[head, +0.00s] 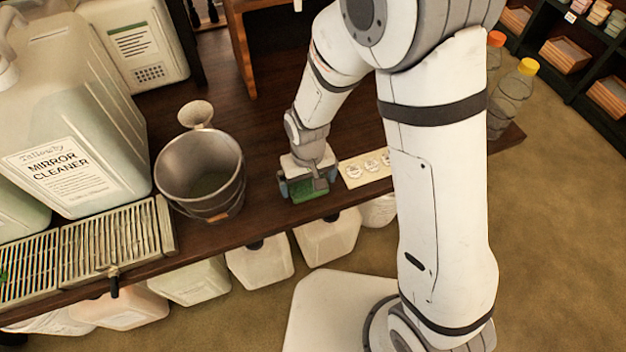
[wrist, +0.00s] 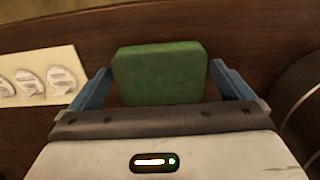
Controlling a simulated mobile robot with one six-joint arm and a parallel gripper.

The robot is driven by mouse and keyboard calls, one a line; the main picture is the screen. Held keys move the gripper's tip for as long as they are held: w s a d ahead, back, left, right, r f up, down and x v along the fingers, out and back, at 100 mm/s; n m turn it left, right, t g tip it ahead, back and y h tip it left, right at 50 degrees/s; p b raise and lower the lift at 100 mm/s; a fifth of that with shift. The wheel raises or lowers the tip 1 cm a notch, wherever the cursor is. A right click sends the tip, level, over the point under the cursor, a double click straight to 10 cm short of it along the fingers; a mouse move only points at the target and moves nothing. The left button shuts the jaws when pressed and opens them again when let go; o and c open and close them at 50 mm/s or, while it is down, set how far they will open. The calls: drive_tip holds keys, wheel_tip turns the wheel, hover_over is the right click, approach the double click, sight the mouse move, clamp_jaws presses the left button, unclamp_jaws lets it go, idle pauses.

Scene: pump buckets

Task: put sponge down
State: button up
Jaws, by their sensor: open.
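A green sponge (head: 315,203) lies at the front part of the dark wooden counter. In the wrist view the sponge (wrist: 160,72) sits between the two blue fingers of my gripper (wrist: 160,82), with a gap on each side. My gripper (head: 308,190) is open and low over the counter, around the sponge. In the head view my gripper hides part of the sponge.
A metal bucket (head: 200,178) stands left of my gripper. A pale card with round tokens (head: 363,169) lies to its right. A mirror cleaner jug (head: 75,130) and a slatted drip tray (head: 85,250) are at the left. Clear bottles (head: 513,95) stand at the right end.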

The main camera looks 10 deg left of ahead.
sight(308, 184)
wheel_tip(308, 184, up, 12)
drive_tip(key=s+d+r+m+t, duration=0.1)
drive_tip(key=d+r, duration=0.3)
drive_tip(key=d, duration=0.4)
drive_tip(key=s+d+r+m, duration=0.3)
drive_tip(key=d+r, duration=0.1)
drive_tip(key=d, duration=0.4)
drive_tip(key=s+d+r+m+t, duration=0.1)
drive_tip(key=s+d+r+m, duration=0.1)
drive_tip(key=d, duration=0.6)
drive_tip(key=shift+s+r+t+p, duration=0.35)
drive_tip(key=shift+s+r, duration=0.25)
drive_tip(key=shift+r, duration=0.35)
drive_tip(key=shift+d, duration=0.1)
drive_tip(key=shift+c, duration=0.2)
